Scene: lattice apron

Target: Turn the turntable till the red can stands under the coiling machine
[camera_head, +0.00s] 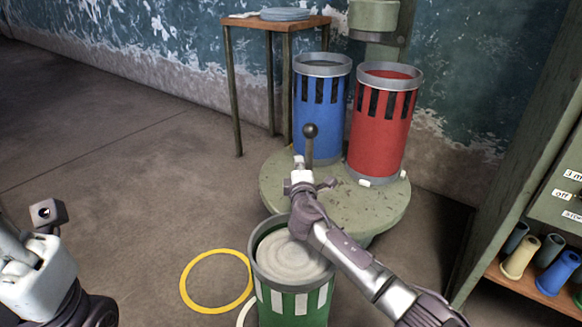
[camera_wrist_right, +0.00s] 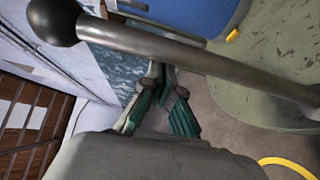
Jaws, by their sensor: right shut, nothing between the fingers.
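The round grey-green turntable (camera_head: 280,190) carries the blue can (camera_head: 320,100) at its back left and the red can (camera_head: 380,130) at its right. The coiling machine (camera_head: 374,16) is a green head on a wall column. It shows behind and above the two cans, with the red can in front of it and slightly right. An upright handle (camera_head: 310,152) with a black knob rises near the turntable's left part. My right gripper (camera_head: 302,180) is shut and empty beside the handle; the handle crosses close before the fingers in the right wrist view (camera_wrist_right: 155,92). My left gripper's fingers cannot be made out.
A green-and-white can (camera_head: 292,285) with a pale coil stands in front of the turntable, partly behind my right arm. A yellow ring (camera_head: 184,282) lies on the floor. A small table (camera_head: 270,21) stands at the back. Shelves with bobbins (camera_head: 520,257) bound the right. Left floor is clear.

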